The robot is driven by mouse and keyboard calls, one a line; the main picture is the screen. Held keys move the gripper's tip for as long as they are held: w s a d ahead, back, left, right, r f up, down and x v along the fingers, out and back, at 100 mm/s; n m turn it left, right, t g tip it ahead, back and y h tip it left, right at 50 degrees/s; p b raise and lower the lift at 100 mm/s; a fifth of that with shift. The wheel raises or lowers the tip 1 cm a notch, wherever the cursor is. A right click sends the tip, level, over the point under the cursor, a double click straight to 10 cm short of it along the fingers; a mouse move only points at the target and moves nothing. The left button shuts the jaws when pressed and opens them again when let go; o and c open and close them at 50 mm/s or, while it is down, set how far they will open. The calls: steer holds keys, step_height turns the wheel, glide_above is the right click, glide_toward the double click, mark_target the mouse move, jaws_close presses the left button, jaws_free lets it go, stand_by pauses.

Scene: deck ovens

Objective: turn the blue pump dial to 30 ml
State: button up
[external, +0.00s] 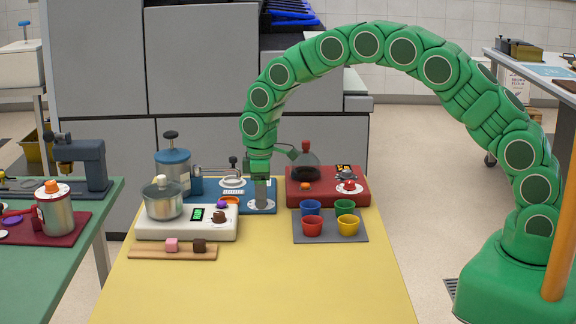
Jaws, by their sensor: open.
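The blue pump has a steel body with a blue lid (173,156) and a black top knob, joined to a blue base (272,188) on the yellow table. A white dial disc (254,206) lies at the right front of the blue base. My gripper (261,202) points straight down right over this disc and hides its middle. The jaws are open around the spot where a knob could be. I cannot see the knob or its pointer, and the scale marks are too small to read. Contact cannot be told.
A white unit with a steel pot (163,201) stands in front of the pump. A red unit (320,194) is to the right, behind a grey tray (363,232) of coloured cups. A wooden board (140,250) holds two cubes. The table's front is clear.

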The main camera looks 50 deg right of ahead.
steer(key=c, duration=1)
steer(key=shift+m, duration=0.4)
steer(key=m, duration=0.2)
steer(key=shift+m, duration=2.5)
steer(key=o, duration=1)
